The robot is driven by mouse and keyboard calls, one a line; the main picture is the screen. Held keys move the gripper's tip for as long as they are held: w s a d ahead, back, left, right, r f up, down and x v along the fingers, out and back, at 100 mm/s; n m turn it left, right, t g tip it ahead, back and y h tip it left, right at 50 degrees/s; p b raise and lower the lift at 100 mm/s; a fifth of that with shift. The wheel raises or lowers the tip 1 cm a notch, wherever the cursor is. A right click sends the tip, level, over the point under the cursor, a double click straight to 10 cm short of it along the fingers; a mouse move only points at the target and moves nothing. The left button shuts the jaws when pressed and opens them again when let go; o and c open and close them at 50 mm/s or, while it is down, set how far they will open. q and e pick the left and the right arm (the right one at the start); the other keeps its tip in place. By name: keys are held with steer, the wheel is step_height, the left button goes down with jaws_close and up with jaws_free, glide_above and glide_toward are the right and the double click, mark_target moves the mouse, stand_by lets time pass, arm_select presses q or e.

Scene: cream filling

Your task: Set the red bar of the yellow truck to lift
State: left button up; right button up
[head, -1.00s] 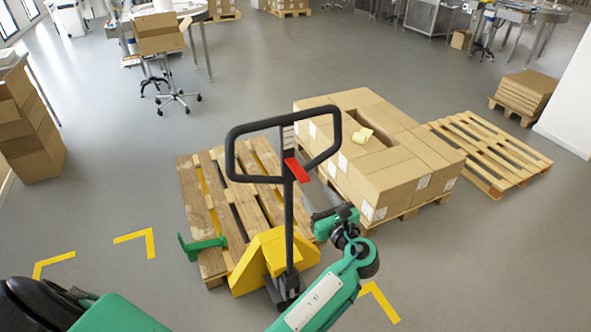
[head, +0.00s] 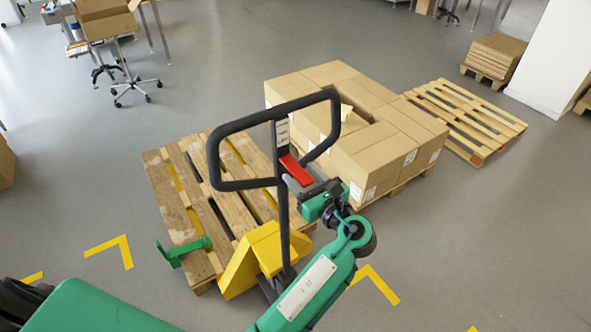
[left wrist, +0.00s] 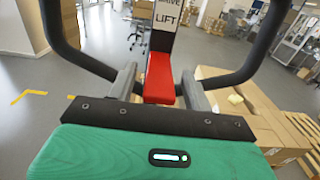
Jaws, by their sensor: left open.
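The yellow truck (head: 262,252) stands at the end of a wooden pallet, its black looped handle (head: 214,155) upright. The red bar (head: 294,170) sits inside the handle loop, below a white label plate (head: 282,133). In the left wrist view the red bar (left wrist: 159,78) lies below a label reading LIFT (left wrist: 166,19), with a partly cut-off word above it. My left gripper (head: 309,186) is open at the red bar, from the right side in the head view. In the left wrist view its grey fingers stand on either side of the bar, with gaps. My right gripper is not in view.
A pallet of cardboard boxes (head: 372,163) stands close on the right. An empty pallet (head: 465,120) lies beyond it. The floor in front right is clear.

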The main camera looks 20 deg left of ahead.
arm_select(q)
steer(key=shift+r, duration=0.1)
jaws_close()
steer(key=shift+f+t+y+b, duration=0.3)
steer(key=shift+f+y+b, duration=0.15)
steer(key=shift+f, duration=0.2)
steer(key=shift+a+f+t+y+b, duration=0.1)
steer(key=shift+f+t+y+b, duration=0.6)
steer(key=shift+b, duration=0.45)
steer(key=shift+w+f+t+y+b, duration=0.1)
steer(key=shift+f+t+y+b, duration=0.15)
steer(key=shift+y+b, duration=0.3)
steer(key=shift+a, duration=0.1)
steer(key=shift+r, duration=0.1)
